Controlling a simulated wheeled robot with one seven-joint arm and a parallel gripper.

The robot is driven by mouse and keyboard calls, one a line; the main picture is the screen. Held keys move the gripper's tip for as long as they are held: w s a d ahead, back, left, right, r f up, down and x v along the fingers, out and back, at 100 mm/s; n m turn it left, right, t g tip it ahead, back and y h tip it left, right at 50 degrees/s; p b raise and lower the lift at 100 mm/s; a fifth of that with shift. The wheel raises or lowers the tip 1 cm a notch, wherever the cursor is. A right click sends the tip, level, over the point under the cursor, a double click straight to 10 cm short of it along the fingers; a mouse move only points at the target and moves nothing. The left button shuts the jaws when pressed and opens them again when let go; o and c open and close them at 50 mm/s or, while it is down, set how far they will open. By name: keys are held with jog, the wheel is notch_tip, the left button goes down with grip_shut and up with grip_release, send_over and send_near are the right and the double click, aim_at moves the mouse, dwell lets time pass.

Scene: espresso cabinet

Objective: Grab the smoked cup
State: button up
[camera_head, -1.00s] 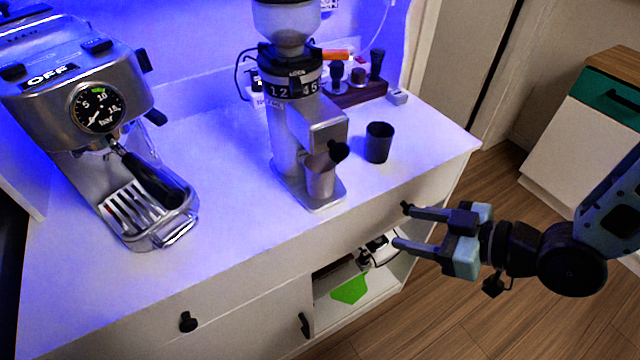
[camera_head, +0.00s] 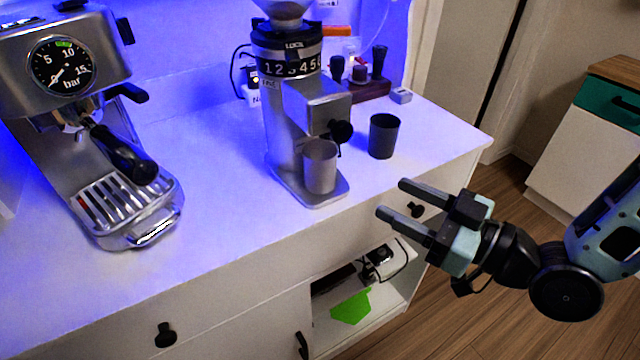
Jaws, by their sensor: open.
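The smoked cup (camera_head: 383,136) is a dark grey, open-topped cup. It stands upright on the white counter (camera_head: 225,235), to the right of the grinder, near the counter's right end. My gripper (camera_head: 393,199) is open and empty. Its two fingers point left, in front of the counter's front edge, below and apart from the cup in the picture. Nothing hides the cup.
A silver grinder (camera_head: 310,105) with a metal cup (camera_head: 320,167) at its spout stands left of the smoked cup. An espresso machine (camera_head: 75,75) stands at the far left. A tool rack (camera_head: 368,90) is behind. Drawer knobs (camera_head: 416,209) stick out in front.

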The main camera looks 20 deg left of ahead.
aim_at(333, 171)
jog(key=shift+p+x, duration=1.4)
jog(key=shift+x, duration=5.05)
jog(key=shift+s+f, duration=0.1)
jog(key=shift+f, duration=0.1)
jog(key=c, duration=0.7)
